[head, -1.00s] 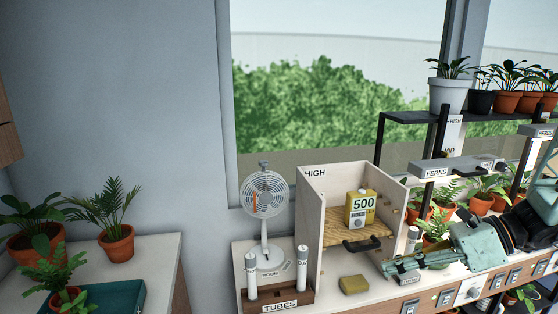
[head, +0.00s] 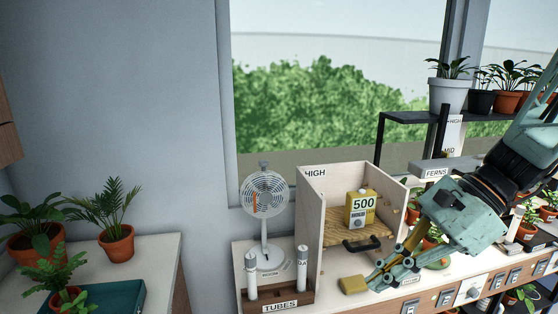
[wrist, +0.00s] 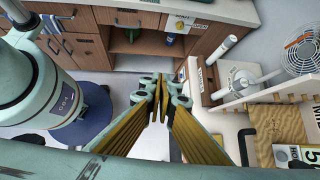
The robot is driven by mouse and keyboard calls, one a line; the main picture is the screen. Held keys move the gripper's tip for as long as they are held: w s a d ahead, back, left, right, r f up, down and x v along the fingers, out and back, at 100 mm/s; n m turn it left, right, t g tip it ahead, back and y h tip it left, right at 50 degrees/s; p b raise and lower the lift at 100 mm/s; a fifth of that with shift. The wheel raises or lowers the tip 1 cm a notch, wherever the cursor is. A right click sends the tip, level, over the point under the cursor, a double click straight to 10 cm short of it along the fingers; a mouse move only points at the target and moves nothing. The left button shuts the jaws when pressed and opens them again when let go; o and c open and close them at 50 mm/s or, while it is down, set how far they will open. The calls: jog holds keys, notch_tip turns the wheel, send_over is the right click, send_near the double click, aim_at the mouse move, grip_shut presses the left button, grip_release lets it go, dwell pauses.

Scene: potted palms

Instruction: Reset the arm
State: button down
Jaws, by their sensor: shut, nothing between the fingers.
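My gripper (head: 382,279) is teal with yellow inner finger pads. In the head view it points down and left over the bench, just right of a yellow sponge-like block (head: 353,284) and in front of the open wooden box. Whether it touches the block I cannot tell. In the wrist view my gripper (wrist: 160,98) has its fingertips together with nothing between them. My forearm hides part of the plant shelf on the right.
The wooden box (head: 314,217) marked HIGH holds a yellow 500 block (head: 360,210) on its handled shelf (head: 345,236). A white fan (head: 264,199) and a TUBES rack (head: 281,304) stand left of it. Potted plants fill the right-hand shelving. A side counter with potted palms (head: 116,240) stands left.

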jog(key=s+r+n+t+h, duration=0.2)
jog(key=s+r+n+h, duration=0.2)
jog(key=s+n, duration=0.4)
jog(key=s+r+n+t+h, duration=0.1)
jog(key=s+r+n+h, duration=0.3)
jog(key=s, duration=0.7)
jog(key=shift+s+d+r+n+t, duration=0.35)
jog(key=shift+r+n, duration=0.65)
jog(key=shift+n, duration=1.3)
jog(key=shift+w, duration=0.1)
jog(key=shift+a, duration=0.15)
